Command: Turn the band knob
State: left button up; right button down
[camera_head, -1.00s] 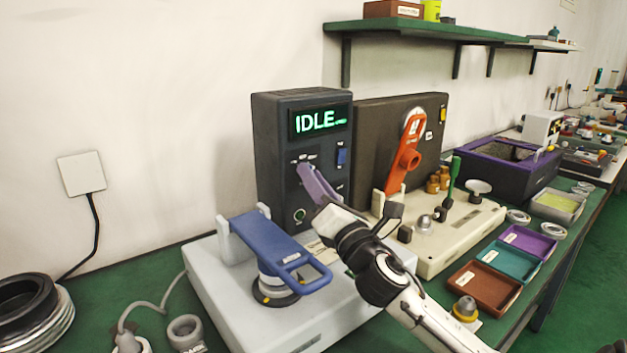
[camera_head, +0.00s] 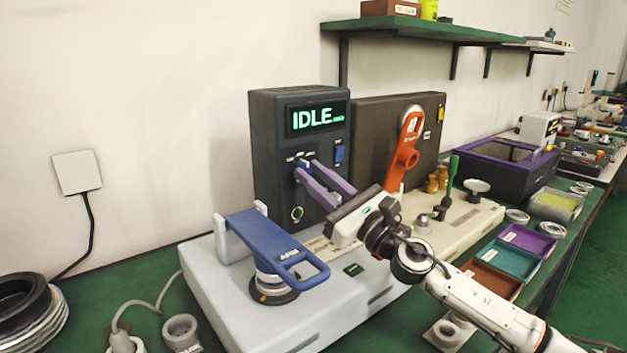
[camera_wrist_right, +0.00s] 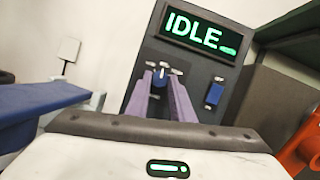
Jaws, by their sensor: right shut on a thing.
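The band knob (camera_wrist_right: 160,70) is on the front of a dark upright control box (camera_head: 268,150), below its green display reading IDLE (camera_head: 317,118). My right gripper (camera_head: 304,171) has long purple fingers reaching to the panel. In the right wrist view its fingertips (camera_wrist_right: 161,78) lie on either side of the knob, shut on it. The fingers hide much of the knob in the head view. My left gripper is not in view.
A blue-handled lever (camera_head: 268,246) stands on the pale base in front. An orange lever (camera_head: 406,150) on a dark panel stands to the right.

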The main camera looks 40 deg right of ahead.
jog(key=n+y, duration=0.1)
jog(key=n, duration=0.1)
jog(key=n+y, duration=0.1)
jog(key=n, duration=0.2)
jog(key=shift+d+g+b, duration=0.15)
jog(key=shift+g+b, duration=0.25)
jog(key=n+y, duration=0.1)
jog(key=n, duration=0.1)
jog(key=n+g+b, duration=0.1)
jog(key=n, duration=0.2)
jog(key=shift+d+r+y, duration=0.1)
jog(key=shift+y, duration=0.3)
jog(key=shift+r+n+g+y+b, duration=0.1)
jog(key=shift+n+g+y+b, duration=0.35)
jog(key=shift+n, duration=0.85)
jog(key=c, duration=1.5)
grip_release()
jog(key=shift+r, duration=0.1)
jog(key=shift+c, duration=0.2)
jog(key=shift+s, duration=0.1)
